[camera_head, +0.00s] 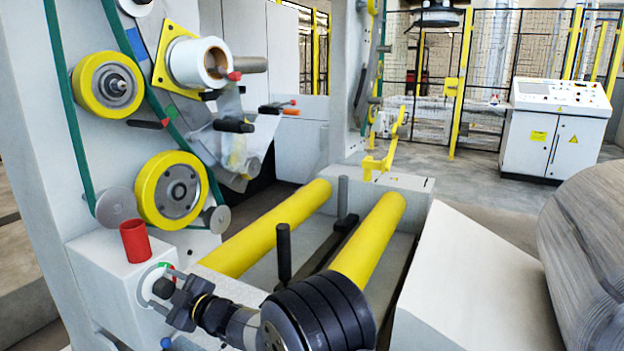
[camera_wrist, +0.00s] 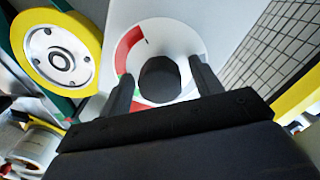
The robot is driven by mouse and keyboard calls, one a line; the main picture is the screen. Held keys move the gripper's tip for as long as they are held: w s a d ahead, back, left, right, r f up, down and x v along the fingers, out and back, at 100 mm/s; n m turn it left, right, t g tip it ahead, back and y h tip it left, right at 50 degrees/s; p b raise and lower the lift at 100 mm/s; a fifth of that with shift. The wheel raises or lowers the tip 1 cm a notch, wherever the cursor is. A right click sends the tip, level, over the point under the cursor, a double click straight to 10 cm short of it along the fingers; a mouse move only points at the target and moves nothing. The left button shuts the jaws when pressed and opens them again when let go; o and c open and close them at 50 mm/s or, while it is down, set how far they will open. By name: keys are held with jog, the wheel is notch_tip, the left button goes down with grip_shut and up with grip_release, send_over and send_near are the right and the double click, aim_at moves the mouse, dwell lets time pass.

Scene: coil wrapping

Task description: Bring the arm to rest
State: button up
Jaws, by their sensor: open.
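My gripper (camera_head: 166,291) is in the lower left of the head view, in front of a dial (camera_head: 147,283) on the side of a white machine box. In the wrist view my gripper (camera_wrist: 162,72) is open, one dark finger on each side of a round black knob (camera_wrist: 158,84). The knob sits in the middle of the white dial (camera_wrist: 184,42), which has red and green arcs. A gap shows between the knob and each finger, though I cannot tell how deep the fingers reach around it. My black arm comes in from the bottom of the head view.
A red cylinder (camera_head: 138,241) stands on the box above my gripper. Yellow wheels (camera_head: 160,205) and a green belt are on the machine post. Two yellow rollers (camera_head: 372,240) and a dark upright post (camera_head: 284,250) lie beyond my arm. A large grey coil (camera_head: 590,250) is at the right.

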jog(key=n+b, duration=0.1)
jog(key=n, duration=0.2)
jog(key=shift+n, duration=0.3)
jog(key=shift+d+r, duration=0.1)
jog(key=shift+d, duration=0.05)
